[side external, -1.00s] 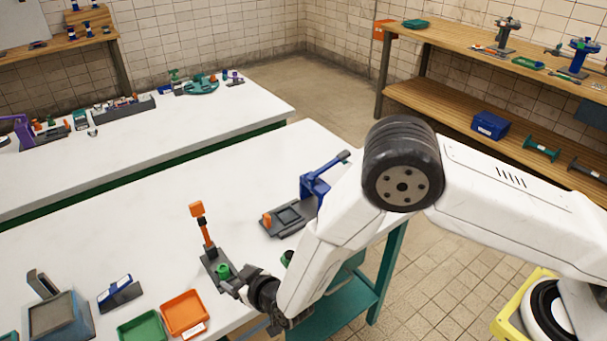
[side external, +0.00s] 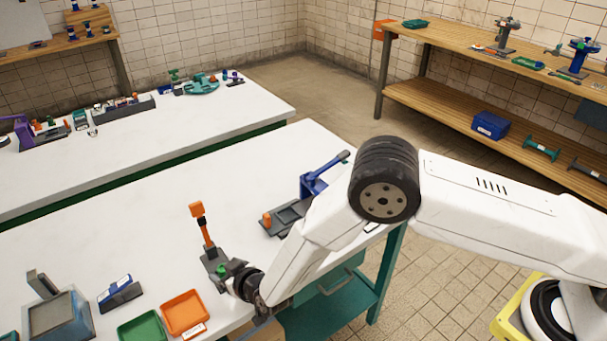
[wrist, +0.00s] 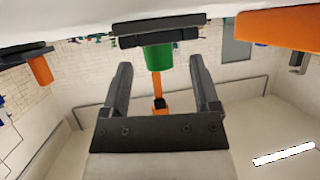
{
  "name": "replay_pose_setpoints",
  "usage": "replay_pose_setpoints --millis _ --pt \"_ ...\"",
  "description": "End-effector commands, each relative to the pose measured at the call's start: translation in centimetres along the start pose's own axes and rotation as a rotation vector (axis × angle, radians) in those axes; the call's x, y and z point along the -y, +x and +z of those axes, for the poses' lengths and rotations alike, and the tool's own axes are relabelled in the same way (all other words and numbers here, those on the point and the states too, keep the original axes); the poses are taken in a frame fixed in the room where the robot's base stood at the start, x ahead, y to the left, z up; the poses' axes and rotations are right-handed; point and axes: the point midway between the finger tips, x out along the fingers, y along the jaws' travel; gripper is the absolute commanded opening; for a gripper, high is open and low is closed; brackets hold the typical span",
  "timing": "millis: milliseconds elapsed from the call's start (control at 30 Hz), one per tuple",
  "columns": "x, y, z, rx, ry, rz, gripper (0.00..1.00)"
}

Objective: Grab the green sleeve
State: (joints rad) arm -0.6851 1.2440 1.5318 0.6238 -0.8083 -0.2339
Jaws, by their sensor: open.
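The green sleeve (side external: 222,270) stands on a dark grey base (side external: 208,257) with an upright orange-topped lever (side external: 199,212) behind it. In the side view my gripper (side external: 229,273) is right at the sleeve and partly hides it. In the wrist view, where the scene looks upside down, the sleeve (wrist: 158,58) shows between the tips of my gripper (wrist: 160,68). The two fingers are open, one on each side, with visible gaps. The orange lever shows beyond the sleeve.
An orange tray (side external: 185,329) and a green tray (side external: 142,314) lie to the left and front. A fixture with a blue lever (side external: 318,183) stands behind, to the right. A small blue-and-grey block (side external: 121,293) is further left. The table's middle left is clear.

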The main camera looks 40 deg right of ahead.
Motion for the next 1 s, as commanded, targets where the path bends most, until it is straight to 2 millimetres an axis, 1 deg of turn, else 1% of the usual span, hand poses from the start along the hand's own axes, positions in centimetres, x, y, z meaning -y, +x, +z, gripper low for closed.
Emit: replay_pose_setpoints --millis 133,600,667,700,767,800,833,867,1000 --pt "-0.01 0.33 0.05 0.001 0.0 0.0 0.78" --pt "0.0 0.3 0.03 0.0 0.0 0.0 0.78" --pt "0.0 0.3 0.03 0.0 0.0 0.0 0.59" --pt "0.0 0.3 0.02 0.0 0.0 0.0 0.46" --pt "0.0 0.3 0.02 0.0 0.0 0.0 0.27" --pt "0.01 0.29 0.02 0.0 0.0 0.0 0.15" --pt "0.01 0.29 0.02 0.0 0.0 0.0 0.05" --pt "0.01 0.29 0.02 0.0 0.0 0.0 0.0" --pt "0.01 0.3 -0.01 0.0 0.0 0.0 0.0"
